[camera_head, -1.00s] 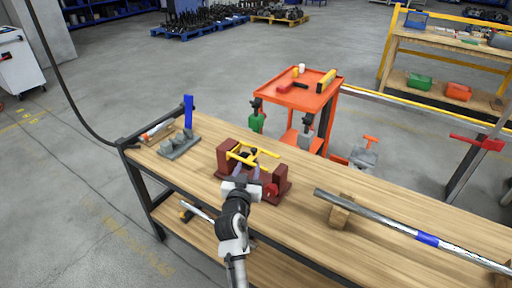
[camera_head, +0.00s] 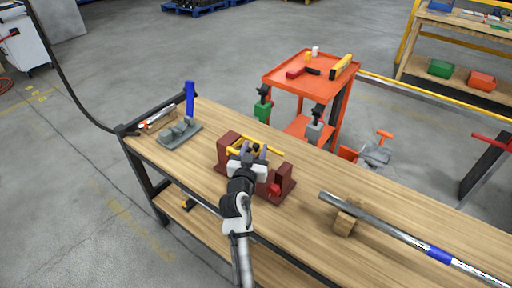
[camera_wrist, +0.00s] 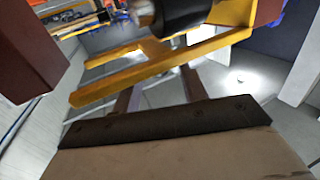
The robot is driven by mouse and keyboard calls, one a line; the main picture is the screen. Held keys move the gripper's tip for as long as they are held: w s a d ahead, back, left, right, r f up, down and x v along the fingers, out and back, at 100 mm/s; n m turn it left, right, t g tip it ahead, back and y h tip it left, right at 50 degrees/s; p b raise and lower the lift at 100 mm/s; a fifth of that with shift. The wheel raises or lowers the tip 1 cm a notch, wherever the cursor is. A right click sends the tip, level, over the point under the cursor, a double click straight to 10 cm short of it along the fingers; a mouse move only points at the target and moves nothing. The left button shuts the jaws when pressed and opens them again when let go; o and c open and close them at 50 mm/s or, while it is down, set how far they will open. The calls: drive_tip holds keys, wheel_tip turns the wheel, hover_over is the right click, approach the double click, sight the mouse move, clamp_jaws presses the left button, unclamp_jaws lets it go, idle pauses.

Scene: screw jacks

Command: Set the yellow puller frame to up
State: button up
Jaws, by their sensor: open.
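The yellow puller frame (camera_head: 238,139) sits between the two posts of the dark red screw jack base (camera_head: 227,146) on the workbench. It lies roughly flat, and my gripper hides part of it in the head view. In the wrist view the frame's yellow bars (camera_wrist: 105,90) cross above my fingers, with a dark cylinder (camera_wrist: 185,12) behind them. My gripper (camera_head: 250,153) is open, its fingertips close to the frame's near bar. In the wrist view the gripper (camera_wrist: 158,92) has its two fingers apart, reaching under or behind that bar; contact cannot be told.
A long metal bar with a blue band (camera_head: 438,254) rests on a wooden block to the right. An orange cart (camera_head: 290,72) stands behind.

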clamp_jaws()
